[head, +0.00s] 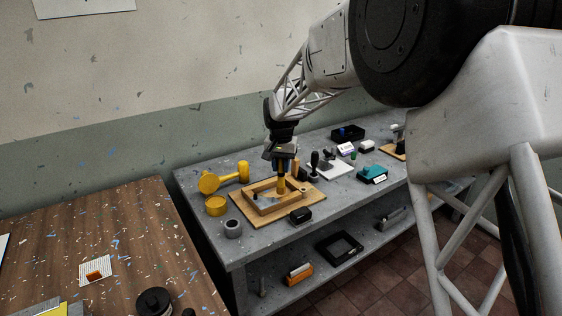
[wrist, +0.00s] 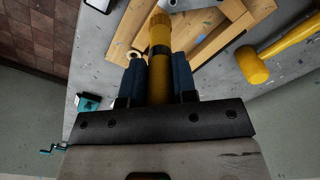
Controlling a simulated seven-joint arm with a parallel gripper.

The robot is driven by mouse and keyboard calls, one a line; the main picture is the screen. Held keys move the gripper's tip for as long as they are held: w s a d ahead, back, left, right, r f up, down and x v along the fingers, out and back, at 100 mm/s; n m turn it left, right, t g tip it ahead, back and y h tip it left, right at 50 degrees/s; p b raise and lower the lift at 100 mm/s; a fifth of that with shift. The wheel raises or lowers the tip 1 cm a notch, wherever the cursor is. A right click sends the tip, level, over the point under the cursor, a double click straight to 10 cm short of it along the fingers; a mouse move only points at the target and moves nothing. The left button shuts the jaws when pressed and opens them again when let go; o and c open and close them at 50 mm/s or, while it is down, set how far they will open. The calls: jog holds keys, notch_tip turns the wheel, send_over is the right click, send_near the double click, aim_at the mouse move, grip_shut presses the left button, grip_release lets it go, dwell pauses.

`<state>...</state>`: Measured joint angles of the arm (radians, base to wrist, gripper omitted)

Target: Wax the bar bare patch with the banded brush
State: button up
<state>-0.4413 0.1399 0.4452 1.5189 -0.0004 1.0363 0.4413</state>
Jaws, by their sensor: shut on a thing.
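My gripper (head: 282,168) is shut on an upright yellow brush (head: 281,184) above the wooden frame on the grey bench. In the wrist view, the brush (wrist: 160,72) is between my two dark blue fingers and has a black band around it. Its lower end is near the frame's inner edge; I cannot tell whether it touches. I cannot make out the bare patch.
A yellow mallet (head: 223,177), a yellow cup (head: 215,206) and a grey pot (head: 232,229) stand left of the board. A black block (head: 300,216) is at its front right. A black-handled stamp (head: 314,160), a white plate (head: 335,171) and a teal tool (head: 372,173) are to the right.

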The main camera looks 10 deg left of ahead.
jog(key=shift+f, duration=0.45)
jog(key=shift+f, duration=0.9)
dwell(1.6)
jog(key=shift+w+d, duration=0.1)
jog(key=shift+w+d, duration=0.95)
jog(key=shift+d, duration=0.05)
jog(key=shift+w+d, duration=0.1)
jog(key=shift+w, duration=0.05)
jog(key=shift+w+d, duration=0.95)
dwell(0.4)
jog(key=shift+s+a, duration=1.05)
jog(key=shift+a, duration=0.05)
jog(key=shift+s+a, duration=0.1)
jog(key=shift+s, duration=0.05)
dwell(0.5)
